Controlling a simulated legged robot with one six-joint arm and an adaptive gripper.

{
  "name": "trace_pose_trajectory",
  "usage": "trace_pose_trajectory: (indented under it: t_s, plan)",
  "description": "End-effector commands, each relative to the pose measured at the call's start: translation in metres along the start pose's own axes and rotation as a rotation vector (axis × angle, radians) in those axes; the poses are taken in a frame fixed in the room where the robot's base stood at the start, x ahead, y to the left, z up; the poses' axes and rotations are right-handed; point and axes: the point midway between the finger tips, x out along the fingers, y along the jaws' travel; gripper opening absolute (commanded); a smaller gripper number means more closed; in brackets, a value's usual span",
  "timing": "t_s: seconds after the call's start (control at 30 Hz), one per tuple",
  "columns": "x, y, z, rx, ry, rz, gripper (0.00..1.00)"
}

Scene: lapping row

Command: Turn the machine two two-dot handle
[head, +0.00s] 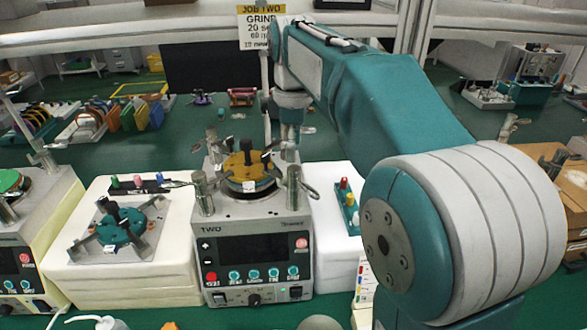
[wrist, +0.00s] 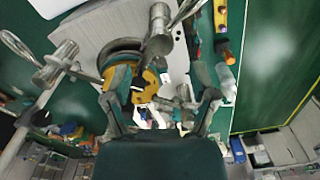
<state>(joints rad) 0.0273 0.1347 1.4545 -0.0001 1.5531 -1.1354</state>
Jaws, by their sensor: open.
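Machine two (head: 253,222), a grey bench unit labelled TWO, stands in the middle of the head view. On top is a round plate with a yellow-brown disc (head: 248,166), also in the wrist view (wrist: 147,87). Metal posts with lever handles stand around it, one front left (head: 203,191) and one front right (head: 293,183). In the wrist view, posts show at the top (wrist: 158,32) and left (wrist: 60,58); a smaller metal piece (wrist: 184,92) lies between the fingers. No dot marks can be made out. My gripper (wrist: 162,104) is open above the machine's far side, apparently empty.
A tray of coloured knobs (head: 347,204) stands right. Another machine (head: 30,240) is at far left. Coloured racks (head: 135,114) stand on the green bench behind.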

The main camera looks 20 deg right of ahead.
Motion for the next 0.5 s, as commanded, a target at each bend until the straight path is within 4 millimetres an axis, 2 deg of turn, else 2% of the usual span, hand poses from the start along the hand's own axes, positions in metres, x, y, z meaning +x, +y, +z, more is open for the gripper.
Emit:
trace_pose_trajectory:
  t_s: [0.2,0.33,0.5]
  plan:
    - [0.039,-0.001,0.0,0.001,-0.001,-0.003,0.74]
    - [0.052,0.0,0.0,0.001,0.0,-0.001,0.74]
    - [0.058,0.0,0.0,0.001,0.0,0.0,0.74]
